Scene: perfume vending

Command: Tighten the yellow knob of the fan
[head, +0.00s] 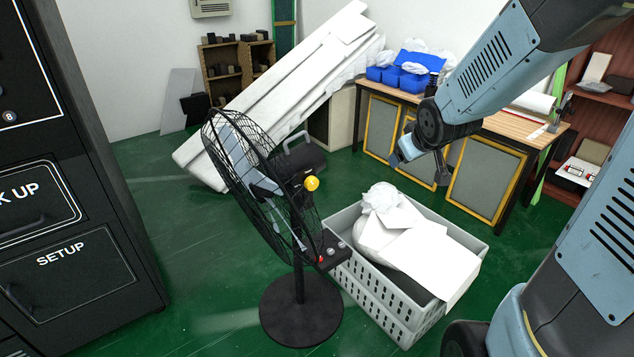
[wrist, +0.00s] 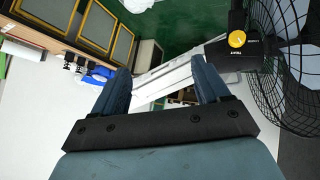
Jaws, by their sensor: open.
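The black pedestal fan (head: 300,285) stands on the green floor in the middle of the head view, its caged head facing left. The round yellow knob (head: 312,183) sits on the back of the fan head. In the wrist view the yellow knob (wrist: 237,39) shows at the upper right, beside the fan's cage (wrist: 285,75), with the picture turned. My gripper (head: 422,168) is to the right of the fan and apart from it. In the wrist view my gripper (wrist: 162,80) is open and empty, and the knob lies outside its fingers, to the right.
A grey crate (head: 360,280) with white packing stands right of the fan's base. A workbench (head: 470,118) with blue bins (head: 402,78) stands behind my gripper. White panels (head: 280,95) lean behind the fan. A black cabinet (head: 75,200) stands at left. Green floor between it and the fan is clear.

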